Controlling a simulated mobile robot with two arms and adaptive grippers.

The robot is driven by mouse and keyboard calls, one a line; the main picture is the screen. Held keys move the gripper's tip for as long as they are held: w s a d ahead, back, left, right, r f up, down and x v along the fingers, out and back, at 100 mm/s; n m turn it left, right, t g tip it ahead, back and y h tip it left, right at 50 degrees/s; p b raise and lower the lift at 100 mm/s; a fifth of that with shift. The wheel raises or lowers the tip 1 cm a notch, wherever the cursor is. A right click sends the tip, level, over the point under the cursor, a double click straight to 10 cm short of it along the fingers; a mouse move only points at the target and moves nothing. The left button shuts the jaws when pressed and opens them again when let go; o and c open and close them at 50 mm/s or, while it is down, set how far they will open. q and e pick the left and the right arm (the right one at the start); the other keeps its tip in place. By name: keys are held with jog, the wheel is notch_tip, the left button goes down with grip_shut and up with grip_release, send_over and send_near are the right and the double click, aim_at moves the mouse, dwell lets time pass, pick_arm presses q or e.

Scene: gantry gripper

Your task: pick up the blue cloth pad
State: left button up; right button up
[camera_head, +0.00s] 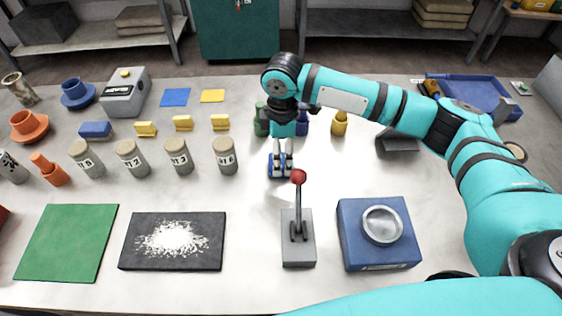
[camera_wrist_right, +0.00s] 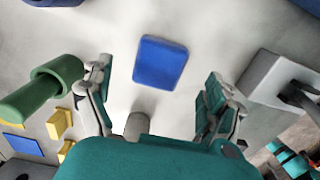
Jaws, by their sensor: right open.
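The blue cloth pad (camera_wrist_right: 160,62) is a small, dark blue, rounded rectangle lying flat on the white worktop. In the wrist view it shows whole, ahead of my right gripper (camera_wrist_right: 159,88) and between the lines of its two fingers. The fingers are spread wide and hold nothing; the pad is apart from both. In the head view my right gripper (camera_head: 282,158) points down over the pad, which is partly hidden behind the fingers. My left gripper is not in view.
A grey lever box (camera_head: 298,252) with a red knob (camera_head: 299,177) stands just in front of the right gripper. A green cylinder (camera_wrist_right: 42,88) stands close by on the other side. A jar (camera_head: 225,157) is to the left, a blue box (camera_head: 360,253) at front right.

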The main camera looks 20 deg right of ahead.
notch_tip(320, 180, down, 4)
jog(key=shift+a+f+p, duration=0.15)
jog(key=shift+f+p, duration=0.05)
jog(key=shift+p, duration=0.3)
jog(key=shift+c, duration=0.3)
jog(key=shift+w, duration=0.1)
jog(key=c, duration=1.1)
